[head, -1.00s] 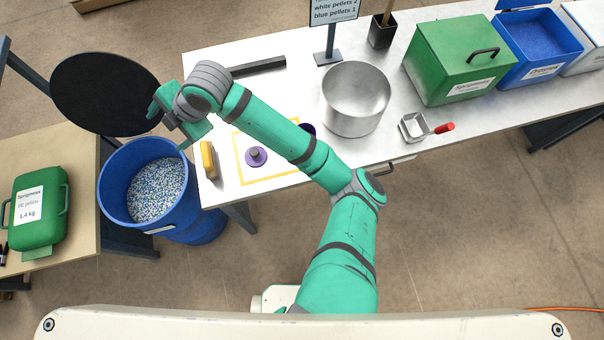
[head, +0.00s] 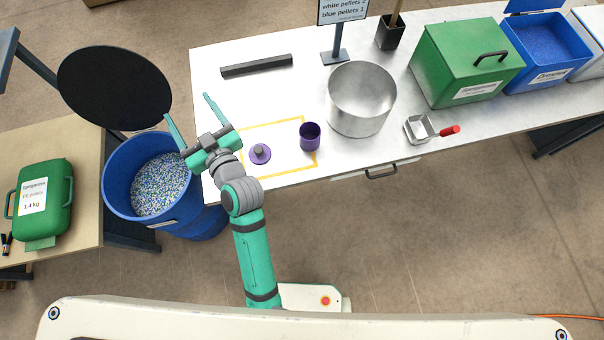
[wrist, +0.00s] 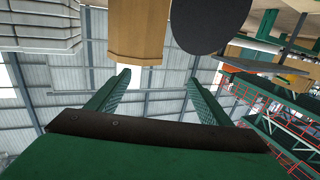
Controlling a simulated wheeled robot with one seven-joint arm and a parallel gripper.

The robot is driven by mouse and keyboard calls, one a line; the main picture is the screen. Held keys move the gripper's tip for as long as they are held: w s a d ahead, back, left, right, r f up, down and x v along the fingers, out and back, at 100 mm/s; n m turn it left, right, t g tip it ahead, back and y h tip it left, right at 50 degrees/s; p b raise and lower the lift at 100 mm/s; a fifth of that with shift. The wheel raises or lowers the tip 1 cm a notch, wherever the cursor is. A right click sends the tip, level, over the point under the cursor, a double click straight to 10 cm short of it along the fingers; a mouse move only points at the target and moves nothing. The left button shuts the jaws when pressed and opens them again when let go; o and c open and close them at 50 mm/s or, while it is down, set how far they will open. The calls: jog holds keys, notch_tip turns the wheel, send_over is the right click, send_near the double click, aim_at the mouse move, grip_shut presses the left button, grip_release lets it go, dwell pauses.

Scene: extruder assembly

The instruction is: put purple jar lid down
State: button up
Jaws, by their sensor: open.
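The purple jar lid (head: 260,153) with its grey knob lies on the white table inside the yellow taped outline. The purple jar (head: 310,136) stands open and upright to its right, at the outline's right edge. My gripper (head: 187,107) is open with its fingers spread wide and nothing between them. It is above the table's left end, up and left of the lid in the head view. In the wrist view my gripper's fingers (wrist: 160,90) are apart and empty, facing the hall's wall and ceiling; lid and jar are not in that view.
A blue barrel of pellets (head: 158,187) with its black round lid (head: 114,88) stands left of the table (head: 225,45). A steel pot (head: 361,98), a scoop (head: 420,129) and a green bin (head: 466,62) are to the right. A dark bar (head: 256,66) lies behind.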

jog(key=s+d+f+m+t+h, duration=0.1)
jog(key=s+d+f+m+h, duration=0.4)
jog(key=d, duration=0.3)
jog(key=s+d+f+m+t+h, duration=0.1)
jog(key=s+d+f+m+h, duration=0.15)
jog(key=s+d+f, duration=0.45)
jog(key=s+d+r+h, duration=0.2)
jog(key=s+d+h, duration=0.1)
jog(key=s+d, duration=1)
jog(key=s, duration=0.3)
jog(key=shift+s+d+g, duration=0.15)
jog(key=shift+d+g, duration=0.15)
jog(key=shift+g, duration=0.1)
